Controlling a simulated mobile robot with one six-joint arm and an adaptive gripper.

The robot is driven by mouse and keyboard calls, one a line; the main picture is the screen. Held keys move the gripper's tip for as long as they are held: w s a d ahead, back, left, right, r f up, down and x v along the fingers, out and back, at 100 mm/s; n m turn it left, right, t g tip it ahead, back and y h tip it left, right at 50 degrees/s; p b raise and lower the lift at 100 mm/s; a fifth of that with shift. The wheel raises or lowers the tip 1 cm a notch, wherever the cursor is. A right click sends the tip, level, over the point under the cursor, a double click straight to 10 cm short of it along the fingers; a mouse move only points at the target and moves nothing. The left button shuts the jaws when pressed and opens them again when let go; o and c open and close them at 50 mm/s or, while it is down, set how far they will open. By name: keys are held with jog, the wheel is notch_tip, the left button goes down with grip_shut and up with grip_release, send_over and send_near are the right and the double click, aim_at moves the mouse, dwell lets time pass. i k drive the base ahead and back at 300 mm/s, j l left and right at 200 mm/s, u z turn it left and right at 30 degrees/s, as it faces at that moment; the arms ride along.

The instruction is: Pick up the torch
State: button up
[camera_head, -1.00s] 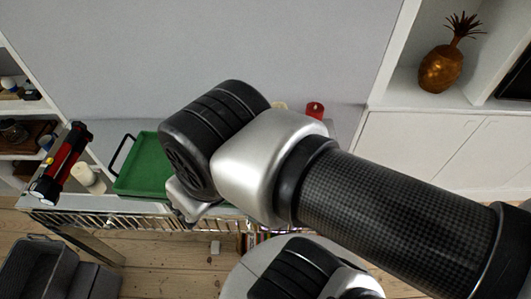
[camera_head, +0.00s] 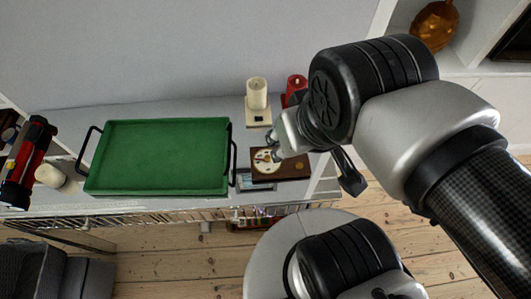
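The torch (camera_head: 28,160), red and black, stands at the far left of the head view, tilted in the picture, on the left end of the white shelf top. Nothing holds it. My gripper (camera_head: 318,155) is on the right, well away from the torch, with the green tray between them in the picture. It is partly hidden behind my wrist. One dark finger-like part points down, and I cannot tell whether the gripper is open or shut.
A green tray (camera_head: 160,157) with black handles fills the middle of the shelf top. A cream candle (camera_head: 52,176) stands beside the torch. Another candle (camera_head: 257,94), a red object (camera_head: 296,86) and a brown board (camera_head: 281,168) are near my gripper. Grey crates (camera_head: 60,272) are below left.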

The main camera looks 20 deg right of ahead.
aim_at(8, 195)
jog(key=u, duration=1.7)
jog(key=i+j+z, duration=0.25)
jog(key=i+j, duration=0.25)
jog(key=i+j+z, duration=0.3)
jog(key=i+j, duration=0.2)
jog(key=j, duration=0.15)
jog(key=i+j+z, duration=0.1)
jog(key=j, duration=0.25)
jog(key=i+j+z, duration=0.15)
jog(key=i+j, duration=0.15)
jog(key=i+j+z, duration=0.15)
jog(key=j, duration=0.3)
jog(key=i+j+z, duration=0.1)
jog(key=j, duration=0.3)
jog(key=i, duration=0.1)
